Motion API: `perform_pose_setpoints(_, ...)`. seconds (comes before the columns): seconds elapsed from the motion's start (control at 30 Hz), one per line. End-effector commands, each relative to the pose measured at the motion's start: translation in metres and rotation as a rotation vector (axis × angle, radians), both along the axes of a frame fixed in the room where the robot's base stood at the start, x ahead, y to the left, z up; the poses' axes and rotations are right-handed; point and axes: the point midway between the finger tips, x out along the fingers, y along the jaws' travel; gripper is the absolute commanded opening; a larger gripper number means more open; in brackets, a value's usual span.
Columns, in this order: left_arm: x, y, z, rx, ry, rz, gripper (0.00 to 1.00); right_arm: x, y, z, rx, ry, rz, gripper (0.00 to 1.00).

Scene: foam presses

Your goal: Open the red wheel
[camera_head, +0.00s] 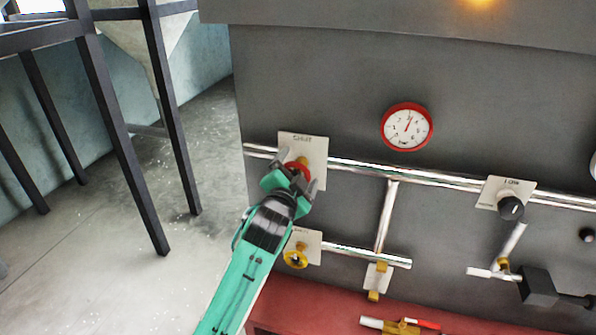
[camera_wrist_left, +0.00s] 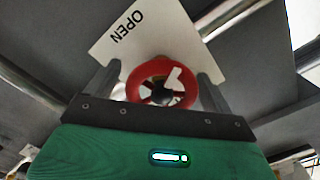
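The red wheel (camera_head: 297,168) is a small handwheel on a pale plate (camera_head: 312,148) at the left end of the upper pipe. My left gripper (camera_head: 293,172) is at the wheel. In the left wrist view its two fingers (camera_wrist_left: 160,82) stand apart, one on each side of the rim. They look open, very near the rim; contact is not clear. My right gripper is not in view.
A red-rimmed gauge (camera_head: 407,127) and a black knob (camera_head: 511,208) are on the grey panel to the right. Silver pipes (camera_head: 430,174) cross the panel. A dark metal frame (camera_head: 120,130) stands on the left, with clear floor between.

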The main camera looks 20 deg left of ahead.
Motion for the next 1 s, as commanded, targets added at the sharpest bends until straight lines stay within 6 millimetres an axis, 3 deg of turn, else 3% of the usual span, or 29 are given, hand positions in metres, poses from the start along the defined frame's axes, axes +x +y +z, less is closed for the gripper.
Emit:
perform_pose_setpoints(0.37, -0.010, -0.001, -0.001, 0.001, -0.003, 0.000, 0.86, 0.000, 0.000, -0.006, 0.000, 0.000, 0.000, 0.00)
perform_pose_setpoints(0.87, -0.112, -0.008, -0.002, -0.001, -0.004, -0.001, 0.86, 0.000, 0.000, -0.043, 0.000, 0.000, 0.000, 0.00)
perform_pose_setpoints(1.0, -0.127, -0.009, 0.002, 0.000, 0.001, 0.000, 0.86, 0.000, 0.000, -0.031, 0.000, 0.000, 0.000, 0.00)
